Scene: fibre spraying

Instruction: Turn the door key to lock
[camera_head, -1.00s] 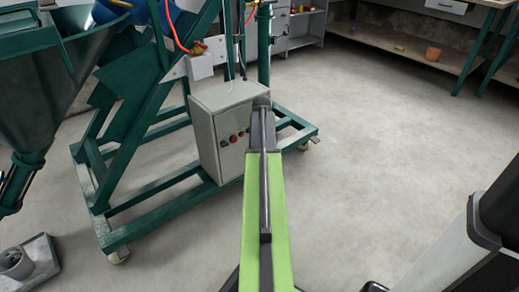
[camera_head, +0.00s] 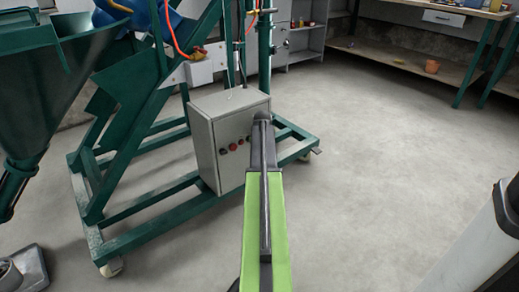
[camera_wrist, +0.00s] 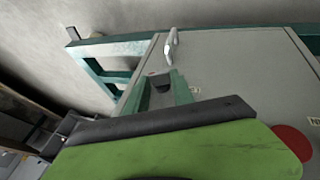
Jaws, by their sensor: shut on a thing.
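The grey control box (camera_head: 210,130) stands on the green frame, with a few small red and dark controls (camera_head: 233,148) on its front. In the head view my arm reaches to the box's front right edge and hides what is at its end. In the wrist view the box's grey door (camera_wrist: 235,60) fills the upper right. My gripper (camera_wrist: 160,80) has two teal fingers close to the door, with a small dark piece between them, likely the door key. Its shape and turn angle cannot be made out. A silver handle-like piece (camera_wrist: 171,42) sits just beyond the fingertips.
The green wheeled frame (camera_head: 140,225) surrounds the box's base and extends left. A large green hopper (camera_head: 35,75) stands at the left. Open concrete floor (camera_head: 380,150) lies to the right, with a wooden bench (camera_head: 400,72) at the back.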

